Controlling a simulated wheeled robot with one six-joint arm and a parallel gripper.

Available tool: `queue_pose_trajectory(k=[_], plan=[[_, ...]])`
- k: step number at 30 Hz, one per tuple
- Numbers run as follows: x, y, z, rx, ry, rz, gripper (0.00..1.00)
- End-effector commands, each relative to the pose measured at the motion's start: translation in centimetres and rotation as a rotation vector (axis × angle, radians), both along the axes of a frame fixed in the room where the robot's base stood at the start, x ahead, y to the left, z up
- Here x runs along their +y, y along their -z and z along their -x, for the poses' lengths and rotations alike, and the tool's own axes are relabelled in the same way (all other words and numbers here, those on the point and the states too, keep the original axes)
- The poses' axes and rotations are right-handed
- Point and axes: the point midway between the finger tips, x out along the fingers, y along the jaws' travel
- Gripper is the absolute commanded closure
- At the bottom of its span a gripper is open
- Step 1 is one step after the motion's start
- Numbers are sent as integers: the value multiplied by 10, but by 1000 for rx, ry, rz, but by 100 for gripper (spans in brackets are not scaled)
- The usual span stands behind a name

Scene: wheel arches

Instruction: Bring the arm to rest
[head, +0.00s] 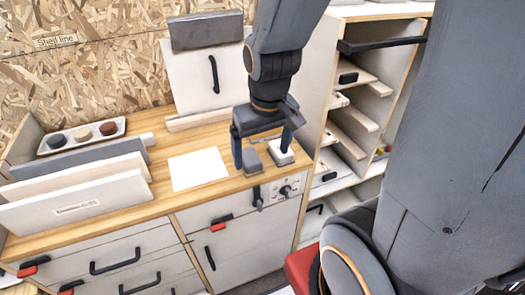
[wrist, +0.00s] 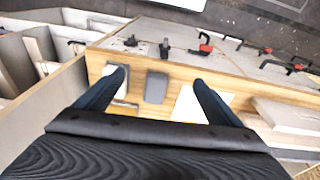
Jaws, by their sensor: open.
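My gripper (head: 263,148) is open above the right end of the wooden counter (head: 150,190), pointing down. In the wrist view my gripper (wrist: 158,84) shows its two dark blue fingers spread apart with nothing held. A grey block (head: 251,159) lies on the counter below the fingers, and it shows between them in the wrist view (wrist: 156,87). A small white block with a dark top (head: 283,155) is beside it, close to the right finger in the head view. Whether that finger touches it I cannot tell.
A white sheet (head: 198,169) lies left of the gripper. Upright panels (head: 80,190) and a tray with three round pieces (head: 82,136) stand further left. A white panel with a black handle (head: 205,80) leans behind. An open shelf unit (head: 345,110) stands to the right.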

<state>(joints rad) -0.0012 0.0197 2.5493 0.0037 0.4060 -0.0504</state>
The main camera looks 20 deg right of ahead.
Motion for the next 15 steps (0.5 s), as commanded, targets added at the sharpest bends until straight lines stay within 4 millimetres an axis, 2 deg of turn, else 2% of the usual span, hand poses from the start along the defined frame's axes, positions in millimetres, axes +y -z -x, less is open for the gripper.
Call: queue_pose_trajectory(k=[11,15], plan=[[0,1,3,-5,53,-9,12],[0,18,2,8,51,-8,12]])
